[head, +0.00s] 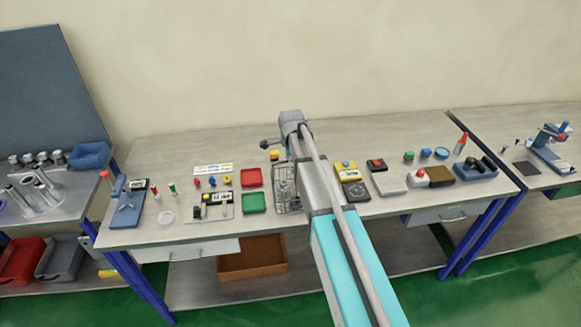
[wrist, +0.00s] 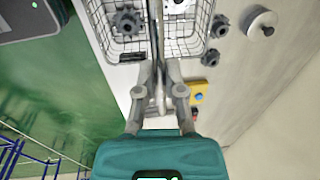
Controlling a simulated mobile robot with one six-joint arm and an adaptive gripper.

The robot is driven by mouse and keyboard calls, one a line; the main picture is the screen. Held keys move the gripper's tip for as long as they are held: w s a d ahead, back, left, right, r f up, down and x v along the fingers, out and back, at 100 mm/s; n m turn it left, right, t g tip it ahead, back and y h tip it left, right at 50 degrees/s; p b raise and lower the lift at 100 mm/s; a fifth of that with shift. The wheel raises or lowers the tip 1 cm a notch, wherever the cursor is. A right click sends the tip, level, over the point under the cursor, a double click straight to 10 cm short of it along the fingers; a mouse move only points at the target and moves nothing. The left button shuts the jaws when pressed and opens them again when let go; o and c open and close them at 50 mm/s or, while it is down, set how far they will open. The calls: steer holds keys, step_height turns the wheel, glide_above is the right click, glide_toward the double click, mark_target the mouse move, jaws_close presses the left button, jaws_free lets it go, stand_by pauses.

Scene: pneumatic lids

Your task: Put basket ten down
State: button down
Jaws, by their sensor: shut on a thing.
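A wire basket (wrist: 128,48) with a middle divider or handle fills the top of the wrist view, split into two halves. Dark toothed parts (wrist: 130,22) lie in its left half, and more small parts lie in its right half. My gripper (wrist: 158,70) is closed on the upright middle bar between the halves. In the head view a wire basket (head: 284,196) shows at the front middle of the bench, partly behind my arm. My gripper cannot be made out clearly there. Whether the basket's underside touches the bench is hidden.
A red tray (head: 251,177) and a green tray (head: 254,203) are left of the basket. Yellow and black button boxes (head: 347,171) stand right of my arm. Dark toothed parts (wrist: 220,25) and a round grey piece (wrist: 262,24) lie beside the basket in the wrist view.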

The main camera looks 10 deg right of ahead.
steer(key=shift+f, duration=0.45)
steer(key=c, duration=0.7)
jaws_free()
steer(key=shift+c, duration=0.2)
steer(key=shift+r, duration=0.2)
step_height(320, 180, up, 12)
steer(key=s+p, duration=0.1)
steer(key=p, duration=1)
steer(key=shift+s+f, duration=0.2)
steer(key=shift+s, duration=0.2)
steer(key=shift+s, duration=0.1)
